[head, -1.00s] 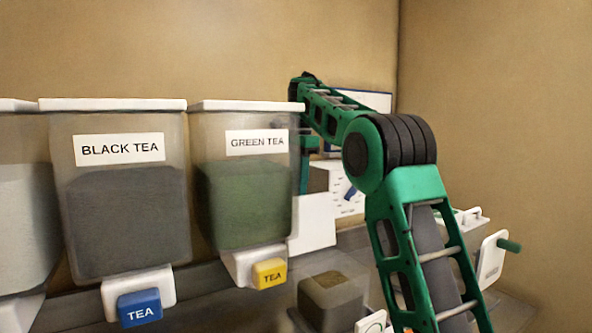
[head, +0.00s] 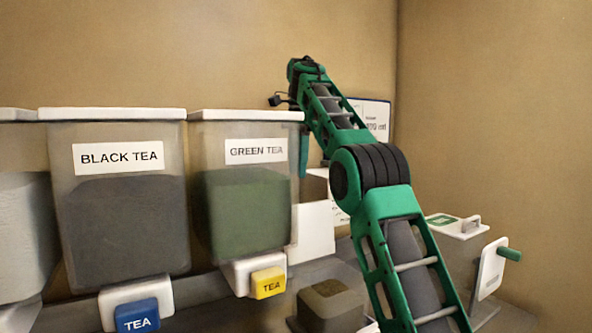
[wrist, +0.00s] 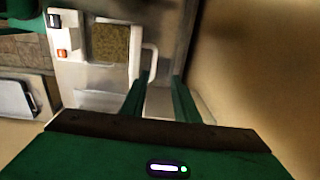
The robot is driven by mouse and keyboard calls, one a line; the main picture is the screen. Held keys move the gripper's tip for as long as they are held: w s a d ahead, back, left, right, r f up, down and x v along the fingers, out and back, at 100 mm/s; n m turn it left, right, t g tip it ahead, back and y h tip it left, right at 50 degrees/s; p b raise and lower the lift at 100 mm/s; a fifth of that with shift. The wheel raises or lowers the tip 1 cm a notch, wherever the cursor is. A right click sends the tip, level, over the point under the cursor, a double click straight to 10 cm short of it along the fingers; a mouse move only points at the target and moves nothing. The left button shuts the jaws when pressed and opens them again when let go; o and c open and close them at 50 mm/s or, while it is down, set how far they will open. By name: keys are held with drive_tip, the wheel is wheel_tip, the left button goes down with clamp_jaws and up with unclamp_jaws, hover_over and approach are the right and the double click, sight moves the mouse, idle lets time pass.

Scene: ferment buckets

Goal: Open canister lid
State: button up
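In the head view, the black tea canister (head: 125,225) and the green tea canister (head: 248,213) stand side by side, each under a flat white lid, the black tea lid (head: 112,114) and the green tea lid (head: 246,115). Both lids look shut. A grey box at the right has a white lid (head: 460,229) with a small handle, lying flat. My arm reaches up behind the green tea canister's right edge, where its end is mostly hidden. In the wrist view my gripper (wrist: 161,82) has two green fingers apart with nothing held between them. They point toward a white handle (wrist: 153,62).
A blue tea tap (head: 137,315) and a yellow tea tap (head: 268,282) stick out below the canisters. A dark-filled square container (head: 332,305) stands below. In the wrist view, a white panel (wrist: 70,75) carries black and orange buttons. A wall is close on the right.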

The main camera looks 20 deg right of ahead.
drive_tip(key=shift+d, duration=0.1)
clamp_jaws()
wheel_tip(320, 180, down, 10)
drive_tip(key=a+n+t, duration=0.2)
drive_tip(key=n+t, duration=0.1)
drive_tip(key=n, duration=1.4)
drive_tip(key=shift+w+a+r+n, duration=0.15)
drive_tip(key=shift+w+a+n, duration=0.05)
drive_tip(key=shift+n, duration=0.2)
